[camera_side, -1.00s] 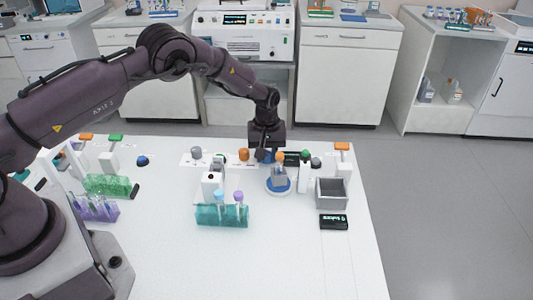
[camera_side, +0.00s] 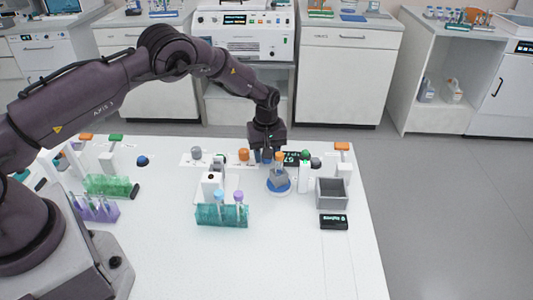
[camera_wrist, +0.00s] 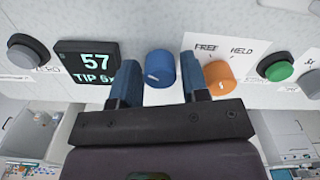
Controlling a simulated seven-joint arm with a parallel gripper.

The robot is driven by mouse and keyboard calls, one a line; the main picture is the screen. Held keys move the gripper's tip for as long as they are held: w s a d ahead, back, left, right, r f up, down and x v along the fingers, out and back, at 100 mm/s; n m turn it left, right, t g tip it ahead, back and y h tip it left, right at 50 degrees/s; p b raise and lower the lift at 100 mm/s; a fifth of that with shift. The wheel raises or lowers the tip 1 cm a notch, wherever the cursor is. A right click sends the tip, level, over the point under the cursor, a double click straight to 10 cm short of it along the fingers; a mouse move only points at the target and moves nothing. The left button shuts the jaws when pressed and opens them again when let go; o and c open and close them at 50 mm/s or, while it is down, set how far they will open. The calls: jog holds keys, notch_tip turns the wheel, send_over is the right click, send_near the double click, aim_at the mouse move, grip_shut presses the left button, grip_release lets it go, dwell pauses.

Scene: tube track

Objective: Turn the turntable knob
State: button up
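The blue knob (camera_wrist: 160,68) has a white pointer line and sits on the white panel in the wrist view. My gripper (camera_wrist: 158,64) is open, with one blue finger on each side of the knob and narrow gaps showing. In the side view my gripper (camera_side: 266,154) points down at the panel behind the turntable and largely hides the knob. The turntable (camera_side: 280,187) is a blue disc on a white base. It carries a grey block with an orange-capped tube (camera_side: 280,163). A dark display (camera_wrist: 89,63) left of the knob in the wrist view reads 57 and TIP.
An orange knob (camera_wrist: 220,77), labelled FREE and HELD, is close to one finger. A green button (camera_wrist: 276,66) and a grey knob (camera_wrist: 29,50) are farther out. A teal rack (camera_side: 222,215) and a grey bin (camera_side: 331,193) stand nearby. The front table is clear.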

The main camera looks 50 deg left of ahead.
notch_tip(320, 180, up, 13)
dwell(0.7)
jog(key=s+d+r+m+t, duration=0.1)
jog(key=s+r+m+t, duration=0.1)
jog(key=s+r+m, duration=0.2)
jog(key=s+d+r+m+t, duration=0.1)
jog(key=s+r+m, duration=0.3)
jog(key=s+r, duration=0.6)
jog(key=s+d+r+m+t, duration=0.1)
jog(key=s+r+m, duration=0.3)
jog(key=s, duration=1.5)
jog(key=shift+s+d+r+t, duration=0.25)
jog(key=shift+r+t, duration=0.55)
jog(key=shift+r, duration=1)
